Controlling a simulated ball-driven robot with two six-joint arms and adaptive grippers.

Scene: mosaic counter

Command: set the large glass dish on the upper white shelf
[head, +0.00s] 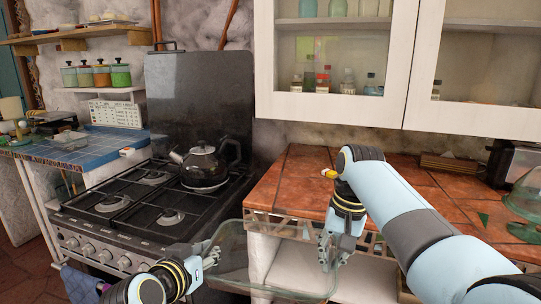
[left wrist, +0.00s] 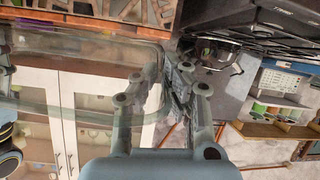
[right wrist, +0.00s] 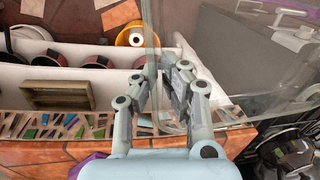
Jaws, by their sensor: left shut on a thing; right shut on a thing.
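The large clear glass dish (head: 235,262) hangs in front of the mosaic counter, held between my two grippers. My left gripper (head: 209,253) is shut on its left side. My right gripper (head: 327,250) is shut on its right side, just off the counter's front edge. The dish's clear wall also shows in the left wrist view (left wrist: 85,42) and the right wrist view (right wrist: 222,75). White shelving (head: 371,281) stands under the counter, partly seen through and behind the dish and my right arm. The right wrist view shows white shelf boards (right wrist: 75,75) holding cookware.
The mosaic counter (head: 290,184) overhangs the shelving. A stove (head: 110,215) with a dark kettle (head: 203,167) stands close to the left. A small wooden box (right wrist: 57,94) and a yellow-orange pot (right wrist: 132,34) are on the shelving.

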